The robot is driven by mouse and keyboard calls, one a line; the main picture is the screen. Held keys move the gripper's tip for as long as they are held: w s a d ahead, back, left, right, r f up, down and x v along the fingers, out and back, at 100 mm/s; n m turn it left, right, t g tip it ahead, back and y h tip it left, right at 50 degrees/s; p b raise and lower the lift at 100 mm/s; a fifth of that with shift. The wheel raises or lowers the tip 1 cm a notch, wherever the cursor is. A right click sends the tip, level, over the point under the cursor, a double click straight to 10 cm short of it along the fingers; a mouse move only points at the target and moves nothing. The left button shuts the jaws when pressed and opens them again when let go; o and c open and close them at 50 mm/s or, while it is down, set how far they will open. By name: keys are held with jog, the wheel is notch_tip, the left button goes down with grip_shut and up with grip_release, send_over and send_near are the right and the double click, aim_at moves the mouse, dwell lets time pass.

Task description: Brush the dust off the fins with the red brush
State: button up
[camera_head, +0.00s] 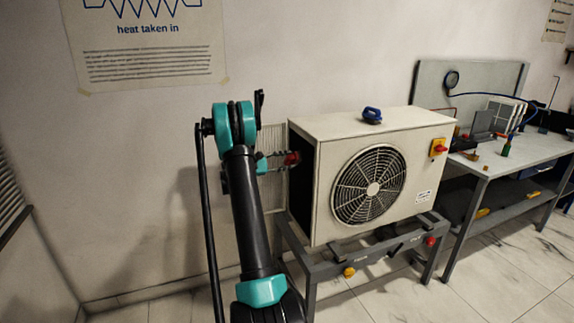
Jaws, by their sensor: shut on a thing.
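The white outdoor unit (352,135) stands on a grey metal stand, its round fan grille facing front right. Its dark left side (301,185) shows only as a narrow slanted strip, so I cannot make out single fins or dust there. My gripper (279,161) is at that left side, level with its upper half, partly hidden by my own arm.
A blue object (372,115) lies on the unit's top. A yellow and red switch (438,147) is on its right side. A grey workbench (500,155) with tools and a blue hose stands at right. Open floor lies in front right. A wall is close behind.

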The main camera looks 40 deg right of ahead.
jog(key=shift+d+r, duration=0.1)
jog(key=shift+r, duration=1.75)
jog(key=shift+v, duration=3)
jog(key=v, duration=0.3)
